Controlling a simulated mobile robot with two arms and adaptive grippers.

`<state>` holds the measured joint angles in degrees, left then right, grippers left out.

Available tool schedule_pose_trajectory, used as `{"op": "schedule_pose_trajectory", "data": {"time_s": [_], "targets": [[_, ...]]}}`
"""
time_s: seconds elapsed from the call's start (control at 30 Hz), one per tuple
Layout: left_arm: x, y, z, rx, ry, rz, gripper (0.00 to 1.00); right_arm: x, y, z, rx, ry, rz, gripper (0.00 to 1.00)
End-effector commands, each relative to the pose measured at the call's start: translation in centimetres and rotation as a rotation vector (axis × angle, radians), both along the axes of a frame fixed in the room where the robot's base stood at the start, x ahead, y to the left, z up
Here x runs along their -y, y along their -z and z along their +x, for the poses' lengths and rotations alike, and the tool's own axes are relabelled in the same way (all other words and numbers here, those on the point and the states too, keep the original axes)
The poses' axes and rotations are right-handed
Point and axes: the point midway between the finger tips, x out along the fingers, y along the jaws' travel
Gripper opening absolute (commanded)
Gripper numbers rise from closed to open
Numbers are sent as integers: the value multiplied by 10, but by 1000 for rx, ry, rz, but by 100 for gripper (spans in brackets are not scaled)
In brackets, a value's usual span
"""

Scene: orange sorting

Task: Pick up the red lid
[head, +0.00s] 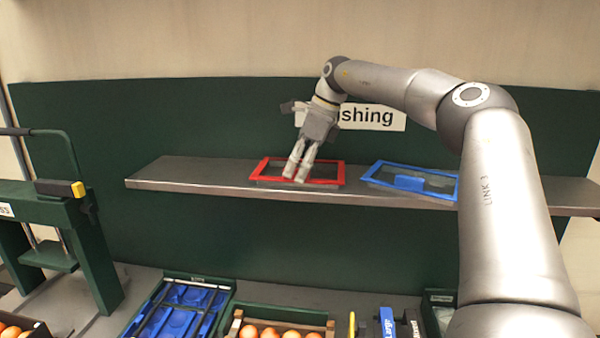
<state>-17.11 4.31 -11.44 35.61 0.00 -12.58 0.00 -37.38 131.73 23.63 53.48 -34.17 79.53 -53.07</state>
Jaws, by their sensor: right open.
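The red lid (326,182) lies flat on the grey shelf, with a red frame and a clear, greyish middle. My right gripper (296,176) points down over the left half of the lid, its fingers apart and nothing seen held between them. The fingertips overlap the lid's front edge in the picture. I cannot tell whether they touch it. The fingers hide part of the lid's middle and front edge. My left gripper is out of the picture.
A blue lid (447,192) lies right of the red one on the shelf (200,179). The shelf's left end is bare. Below are a blue-lined crate (207,287), a crate of oranges (262,315) and a green press (88,250) at left.

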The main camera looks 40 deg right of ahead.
Motion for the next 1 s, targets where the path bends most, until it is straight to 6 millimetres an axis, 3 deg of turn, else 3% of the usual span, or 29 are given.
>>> {"op": "schedule_pose_trajectory", "data": {"time_s": [0.03, 0.37, 0.77, 1.0], "targets": [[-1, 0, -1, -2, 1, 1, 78, 0, 0, 0, 0, 0, 0, 41], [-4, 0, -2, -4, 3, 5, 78, 0, 0, 0, 0, 0, 0, 0], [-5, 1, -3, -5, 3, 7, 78, 0, -4, 0, 1, 0, 0, 0], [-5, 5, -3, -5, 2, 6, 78, 0, -26, 1, 3, 2, -2, 0]]}}
